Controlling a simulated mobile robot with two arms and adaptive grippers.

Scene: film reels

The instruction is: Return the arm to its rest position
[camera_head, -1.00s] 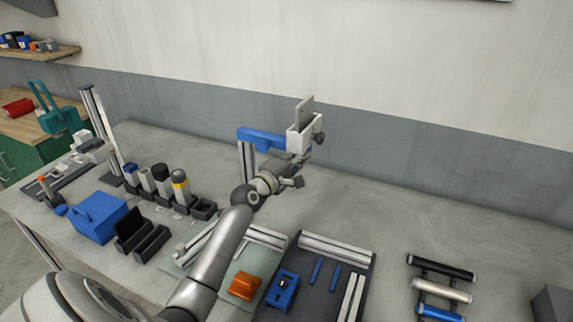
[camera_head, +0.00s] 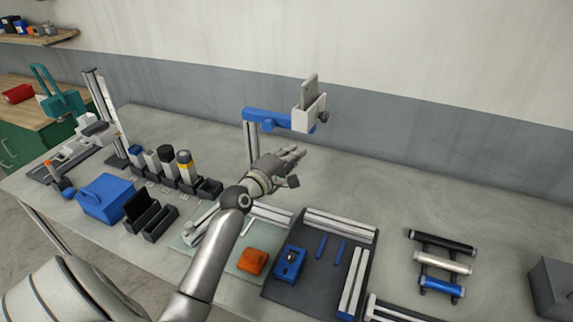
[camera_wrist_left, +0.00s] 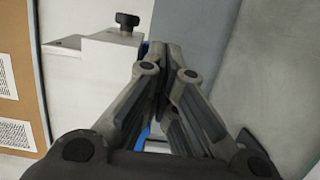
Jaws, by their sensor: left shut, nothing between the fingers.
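My left gripper (camera_head: 293,155) is shut and empty, held over the middle of the bench with its fingers pointing toward the back right. It is beside and below a white holder (camera_head: 303,117) on a blue bracket arm (camera_head: 268,119). A flat grey plate (camera_head: 310,92) stands up in that holder. In the left wrist view my left gripper (camera_wrist_left: 170,50) shows its fingers together, with the white holder (camera_wrist_left: 95,75) and its black knob (camera_wrist_left: 127,20) at the left. My right gripper is not in view.
Below my arm lie an orange block (camera_head: 252,261) and a dark tray (camera_head: 318,292) with blue parts. At the left are a blue box (camera_head: 106,199) and several canisters. At the right is a rack of rollers (camera_head: 441,263). The back right of the bench is clear.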

